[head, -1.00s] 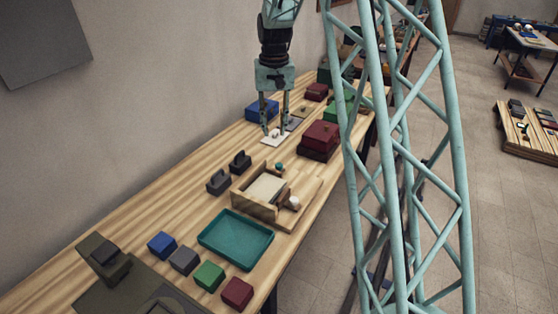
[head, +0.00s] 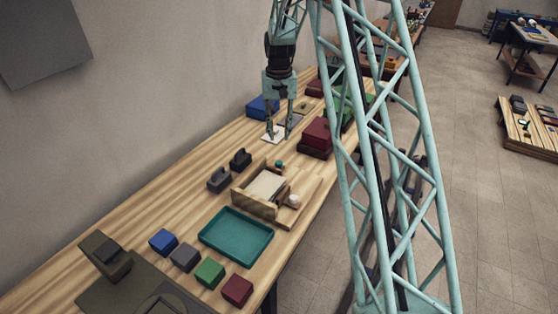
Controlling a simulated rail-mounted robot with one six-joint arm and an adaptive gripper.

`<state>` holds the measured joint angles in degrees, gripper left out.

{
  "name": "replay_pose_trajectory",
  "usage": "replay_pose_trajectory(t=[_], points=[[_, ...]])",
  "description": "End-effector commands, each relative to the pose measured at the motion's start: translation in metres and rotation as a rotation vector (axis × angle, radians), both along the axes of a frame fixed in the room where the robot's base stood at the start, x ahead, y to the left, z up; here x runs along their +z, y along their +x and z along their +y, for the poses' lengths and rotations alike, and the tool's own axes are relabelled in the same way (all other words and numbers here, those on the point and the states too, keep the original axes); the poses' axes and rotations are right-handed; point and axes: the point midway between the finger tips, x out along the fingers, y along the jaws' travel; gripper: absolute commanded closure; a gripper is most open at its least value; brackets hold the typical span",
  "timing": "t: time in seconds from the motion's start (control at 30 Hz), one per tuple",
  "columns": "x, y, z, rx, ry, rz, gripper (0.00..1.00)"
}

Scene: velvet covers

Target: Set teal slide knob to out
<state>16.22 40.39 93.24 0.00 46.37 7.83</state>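My gripper (head: 277,133) hangs over the far half of the long bench, its two fingers pointing down and apart. Between and below the fingertips lies a small white plate (head: 271,139). The fingers partly cover it, and I cannot make out a knob between them. A small teal round knob (head: 280,163) shows closer to the camera, at the back corner of a wooden box with a pale panel (head: 263,187). The gripper is apart from this knob. I cannot tell which of these is the slide knob.
Dark red boxes (head: 317,133) stand just right of the gripper, and a blue box (head: 262,107) behind it on the left. Two dark handled blocks (head: 219,180) stand left of the wooden box. A teal tray (head: 237,236) and several coloured cubes lie nearer.

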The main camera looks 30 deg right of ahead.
Motion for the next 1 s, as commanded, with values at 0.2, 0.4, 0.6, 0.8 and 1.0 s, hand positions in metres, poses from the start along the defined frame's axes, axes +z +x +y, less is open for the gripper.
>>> replay_pose_trajectory(t=[0.2, 0.4, 0.6, 0.8, 1.0], points=[[-0.004, 0.0, 0.0, 0.0, 0.0, 0.001, 0.75], [-0.017, 0.0, 0.0, 0.0, 0.001, 0.002, 0.75], [-0.039, -0.001, 0.0, 0.0, 0.001, 0.002, 0.75], [-0.066, -0.001, 0.0, 0.0, 0.001, 0.002, 0.75], [-0.092, -0.001, 0.0, 0.0, 0.001, 0.002, 0.75]])
